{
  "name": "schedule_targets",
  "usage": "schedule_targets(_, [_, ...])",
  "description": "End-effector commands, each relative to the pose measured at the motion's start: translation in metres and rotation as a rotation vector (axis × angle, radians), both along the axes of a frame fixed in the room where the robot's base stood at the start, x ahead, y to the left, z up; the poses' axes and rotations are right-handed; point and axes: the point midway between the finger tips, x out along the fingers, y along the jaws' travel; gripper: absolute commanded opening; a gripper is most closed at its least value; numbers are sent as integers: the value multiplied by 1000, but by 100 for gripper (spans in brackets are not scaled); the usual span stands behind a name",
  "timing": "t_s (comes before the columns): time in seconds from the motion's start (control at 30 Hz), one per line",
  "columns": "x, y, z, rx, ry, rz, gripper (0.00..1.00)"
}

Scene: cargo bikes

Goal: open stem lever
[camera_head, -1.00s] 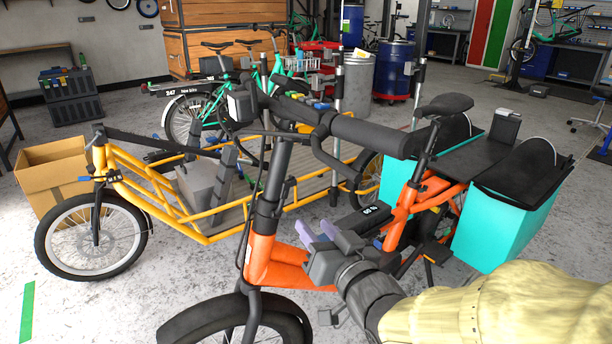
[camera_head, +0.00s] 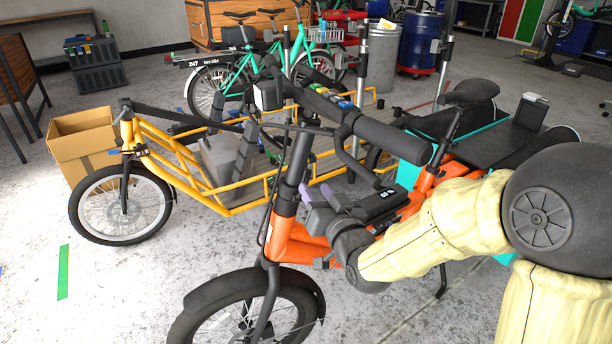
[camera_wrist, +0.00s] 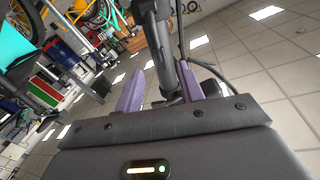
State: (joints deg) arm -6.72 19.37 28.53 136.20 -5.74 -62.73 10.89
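The orange cargo bike (camera_head: 290,240) stands in front of me, with a black stem (camera_head: 297,160) rising from its frame to the handlebar. My gripper (camera_head: 320,193) is beside the stem, just above the orange frame, with its two purple fingers apart. In the wrist view my gripper (camera_wrist: 160,88) is open, and the black stem (camera_wrist: 160,45) runs down between and beyond the fingertips. A dark piece at the stem's lower end (camera_wrist: 172,98) shows between the fingers. I cannot clearly make out the stem lever or tell whether anything touches it.
The handlebar (camera_head: 345,118) with coloured buttons is above my gripper. A yellow cargo bike (camera_head: 215,195) stands behind, with a cardboard box (camera_head: 85,150) at its left. Teal panniers (camera_head: 412,172) are at the orange bike's rear.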

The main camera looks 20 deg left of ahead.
Motion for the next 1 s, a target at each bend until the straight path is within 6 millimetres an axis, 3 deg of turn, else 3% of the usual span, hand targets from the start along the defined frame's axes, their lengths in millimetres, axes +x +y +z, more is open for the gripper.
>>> schedule_targets(0.4, [47,38,-1,1,0,1,38])
schedule_targets(0.77, [51,42,0,-1,1,1,38])
schedule_targets(0.97, [51,42,0,-1,1,0,1])
schedule_targets(1.0, [51,42,0,-1,1,0,0])
